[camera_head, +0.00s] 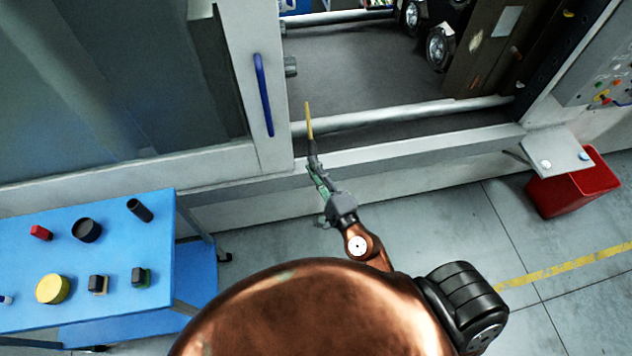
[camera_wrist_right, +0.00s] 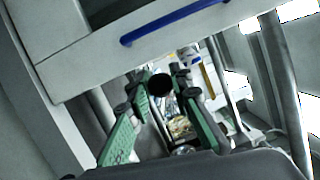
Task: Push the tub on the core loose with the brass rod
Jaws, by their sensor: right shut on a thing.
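My right gripper (camera_head: 318,178) is shut on the brass rod (camera_head: 309,122), held by its dark grip part. The rod's yellow tip points away from me, at the front of the machine's opening. In the right wrist view, the green fingers of my right gripper (camera_wrist_right: 160,120) show on both sides of the rod's dark round end (camera_wrist_right: 160,85). I cannot make out the tub or the core for certain in either view. My left gripper is not in view.
The machine door (camera_head: 235,60) with a blue handle (camera_head: 263,95) stands left of the opening. A metal bar (camera_head: 400,117) crosses the opening's front. A blue cart (camera_head: 120,215) with several small parts is at left, a red bin (camera_head: 575,185) at right.

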